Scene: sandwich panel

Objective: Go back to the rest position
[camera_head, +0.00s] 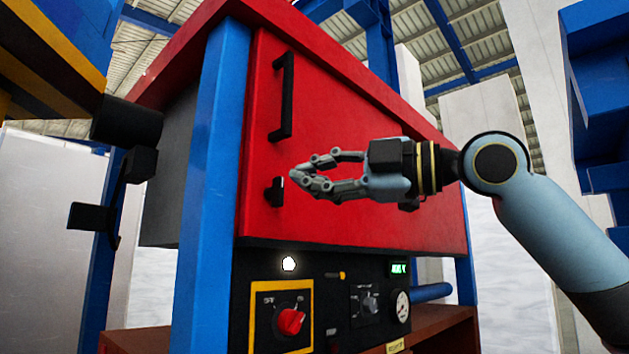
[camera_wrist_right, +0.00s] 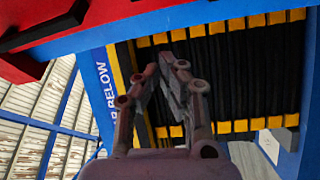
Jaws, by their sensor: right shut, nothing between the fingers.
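My right gripper (camera_head: 303,178) is in the middle of the head view, in front of the red door (camera_head: 350,110) of a cabinet. It is shut and empty, its fingertips close in the picture to a small black latch (camera_head: 276,191); I cannot tell whether they touch. In the right wrist view the fingers (camera_wrist_right: 168,65) point toward a black slatted surface with yellow edge blocks. My left gripper is not in view.
A black handle (camera_head: 284,96) is on the door. Below is a control panel (camera_head: 330,290) with a red knob (camera_head: 291,320), a gauge (camera_head: 402,306) and a green display (camera_head: 398,268). A blue post (camera_head: 212,180) stands at the cabinet's left corner. Blue structures (camera_head: 600,90) stand at right.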

